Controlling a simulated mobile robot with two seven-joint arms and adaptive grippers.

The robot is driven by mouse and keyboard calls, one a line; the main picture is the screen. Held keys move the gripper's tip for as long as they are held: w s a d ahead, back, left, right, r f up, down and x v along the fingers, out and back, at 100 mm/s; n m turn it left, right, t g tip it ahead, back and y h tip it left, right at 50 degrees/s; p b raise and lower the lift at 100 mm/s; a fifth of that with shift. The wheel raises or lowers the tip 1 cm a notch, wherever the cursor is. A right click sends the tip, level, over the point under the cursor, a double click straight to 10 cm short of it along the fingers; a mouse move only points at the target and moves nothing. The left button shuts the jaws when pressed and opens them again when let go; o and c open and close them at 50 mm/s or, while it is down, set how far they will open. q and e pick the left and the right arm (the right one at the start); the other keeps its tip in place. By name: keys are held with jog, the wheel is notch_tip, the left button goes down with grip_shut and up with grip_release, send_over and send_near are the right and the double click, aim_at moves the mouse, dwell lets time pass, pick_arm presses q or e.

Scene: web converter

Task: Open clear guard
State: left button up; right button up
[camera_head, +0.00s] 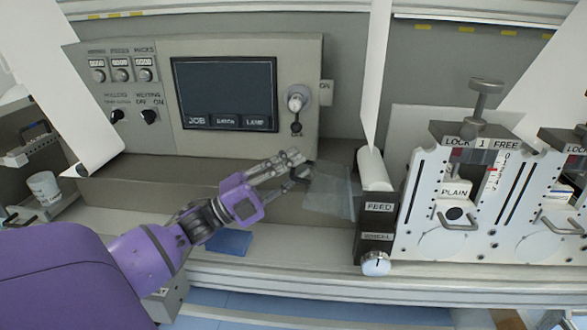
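The clear guard (331,190) is a see-through panel right of my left gripper, in front of the white paper roll and left of the FEED block. My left gripper (298,167) reaches in from the left on its purple arm. Its fingertips are at the guard's upper left edge, and a dark piece lies by the fingers. I cannot tell whether the fingers touch or grasp the guard, or how far apart they are. My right gripper is not in view.
A control panel with a dark screen (224,90) and a knob (296,99) stands behind the gripper. A white roll (373,170) and the FEED block (378,207) are to the right, then the white PLAIN unit (453,192). A blue pad (229,242) lies below the arm.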

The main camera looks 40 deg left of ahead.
pick_arm(q)
jog(key=shift+s+a+f, duration=0.1)
jog(key=shift+s+f, duration=0.1)
jog(key=s+a+f, duration=0.1)
jog(key=s+a, duration=0.7)
jog(key=s, duration=0.5)
jog(key=shift+s+a+f, duration=0.15)
jog(key=shift+s+f, duration=0.2)
jog(key=shift+s, duration=0.05)
jog(key=shift+f, duration=0.1)
